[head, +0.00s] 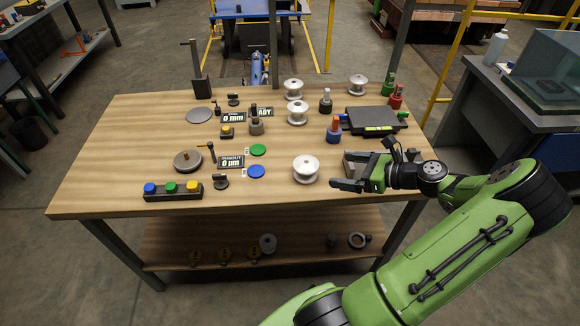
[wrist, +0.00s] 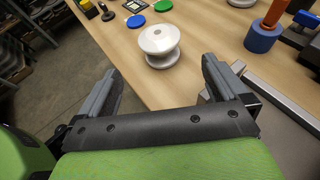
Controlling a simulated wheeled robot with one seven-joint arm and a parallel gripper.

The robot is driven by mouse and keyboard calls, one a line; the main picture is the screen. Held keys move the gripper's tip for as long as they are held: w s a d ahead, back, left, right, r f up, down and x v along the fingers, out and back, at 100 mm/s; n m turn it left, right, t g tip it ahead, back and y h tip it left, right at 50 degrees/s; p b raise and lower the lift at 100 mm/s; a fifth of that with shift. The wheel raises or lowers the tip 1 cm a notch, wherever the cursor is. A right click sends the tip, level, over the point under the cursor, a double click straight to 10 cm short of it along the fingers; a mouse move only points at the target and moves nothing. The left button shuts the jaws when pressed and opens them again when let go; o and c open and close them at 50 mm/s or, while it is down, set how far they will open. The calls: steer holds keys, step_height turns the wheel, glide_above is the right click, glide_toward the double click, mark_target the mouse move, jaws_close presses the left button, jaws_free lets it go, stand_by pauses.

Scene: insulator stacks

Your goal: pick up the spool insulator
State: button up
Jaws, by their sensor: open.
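A white spool insulator (head: 306,169) stands upright on the wooden table near its front edge. In the wrist view the same spool (wrist: 160,47) is just beyond the fingertips, roughly in line with the gap between them. My gripper (head: 342,171) is open and empty, close to the right of that spool and apart from it. In the wrist view both fingers of my gripper (wrist: 162,75) are spread wide. More white spools stand farther back, one near the table's middle (head: 297,114), one behind it (head: 293,88) and one at the back right (head: 358,85).
A blue cylinder with an orange top (head: 334,131) stands behind my gripper, near a dark flat device (head: 372,119). Blue (head: 256,171) and green (head: 258,150) discs lie left of the near spool. A button box (head: 172,191) sits at the front left. The table's front centre is clear.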

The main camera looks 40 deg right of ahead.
mark_target(317, 168)
steer(key=b+x, duration=0.2)
steer(key=x, duration=0.6)
steer(key=shift+w+a+f+b, duration=0.15)
steer(key=shift+f+b, duration=0.1)
steer(key=shift+b, duration=0.15)
steer(key=b+x, duration=0.3)
steer(key=x, duration=0.3)
steer(key=shift+w+r, duration=0.1)
steer(key=shift+r, duration=0.15)
steer(key=shift+c, duration=0.5)
steer(key=c, duration=1.1)
step_height(317, 168, up, 10)
steer(key=p, duration=0.5)
steer(key=shift+r, duration=0.1)
steer(key=a+n+g+y+p, duration=0.4)
steer(key=a+p, duration=0.5)
steer(key=a, duration=1.6)
steer(key=f+n+y, duration=0.1)
steer(key=n+y, duration=0.1)
steer(key=shift+a+n+g+p, duration=0.25)
steer(key=shift+n+g+p, duration=0.05)
steer(key=shift+p, duration=0.05)
